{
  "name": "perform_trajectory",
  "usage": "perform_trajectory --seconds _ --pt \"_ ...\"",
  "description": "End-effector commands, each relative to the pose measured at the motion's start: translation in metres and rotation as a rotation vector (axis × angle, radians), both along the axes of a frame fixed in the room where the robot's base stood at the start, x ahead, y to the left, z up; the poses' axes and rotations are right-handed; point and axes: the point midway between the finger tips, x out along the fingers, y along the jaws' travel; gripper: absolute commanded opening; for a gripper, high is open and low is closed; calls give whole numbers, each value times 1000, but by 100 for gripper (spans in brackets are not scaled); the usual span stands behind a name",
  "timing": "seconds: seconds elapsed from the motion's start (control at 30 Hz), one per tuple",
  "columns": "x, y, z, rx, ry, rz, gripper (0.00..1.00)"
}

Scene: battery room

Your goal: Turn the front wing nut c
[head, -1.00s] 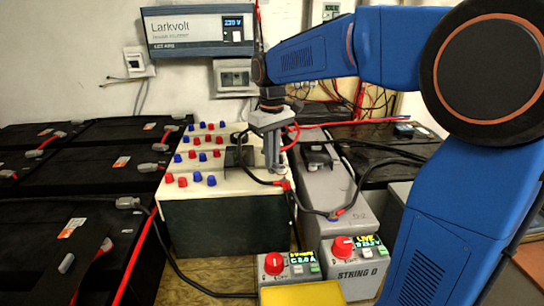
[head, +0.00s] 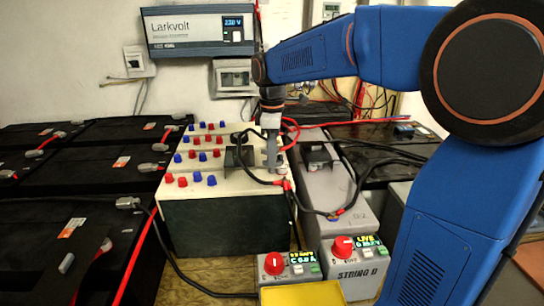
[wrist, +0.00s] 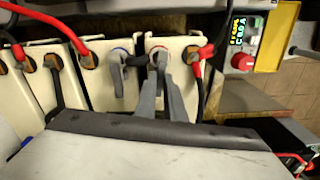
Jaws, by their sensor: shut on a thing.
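My gripper (head: 271,165) points down at the front right of the cream-topped battery block (head: 225,190). A red-sleeved cable end (wrist: 204,52) is at the terminal to the right.
A grey battery (head: 318,180) stands to the right, with black cables beside my gripper. Two control boxes with red knobs (head: 274,263) (head: 343,246) and a yellow tray (head: 303,293) are in front. Black batteries (head: 80,240) fill the left.

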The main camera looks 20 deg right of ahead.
Motion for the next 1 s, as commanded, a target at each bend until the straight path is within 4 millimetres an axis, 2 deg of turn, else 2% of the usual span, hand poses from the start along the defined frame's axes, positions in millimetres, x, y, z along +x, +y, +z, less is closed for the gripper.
perform_trajectory --seconds 0.4,0.93,0.97,1.0 --pt "0 0 1 0 -2 178 0" --pt "1 0 1 0 -2 200 0" --pt "0 0 1 0 -2 200 14" --pt "0 0 1 0 -2 200 17"
